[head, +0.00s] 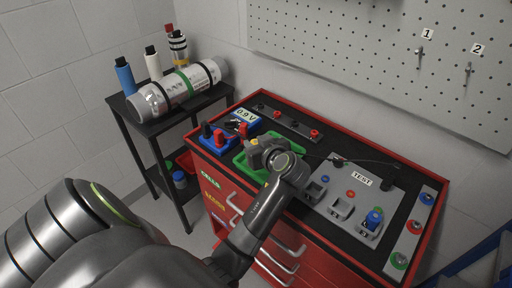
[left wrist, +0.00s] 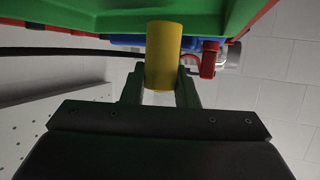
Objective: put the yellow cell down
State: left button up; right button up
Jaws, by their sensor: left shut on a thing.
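My left gripper (head: 258,152) is over the green tray (head: 240,166) on the red cabinet's black top. In the left wrist view its two fingers (left wrist: 160,88) are shut on the yellow cell (left wrist: 163,48), one on each side. The cell is a plain yellow cylinder. The green tray (left wrist: 105,20) fills the top of that view, close to the cell's far end. I cannot tell whether the cell touches the tray. In the head view my gripper and wrist mostly hide the cell and part of the tray. My right gripper is not in view.
Right of the tray is a grey TEST board (head: 384,190) with grey holders and a blue cell (head: 374,216). Behind left stand a blue 0.9 V meter (head: 246,116) and a blue box with red and black posts (head: 212,140). A black side table (head: 152,126) carries a large cylinder.

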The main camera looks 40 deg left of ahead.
pick_arm(q)
jog(key=shift+f, duration=1.05)
jog(key=o, duration=1)
jog(key=shift+r, duration=0.1)
jog(key=shift+o, duration=0.2)
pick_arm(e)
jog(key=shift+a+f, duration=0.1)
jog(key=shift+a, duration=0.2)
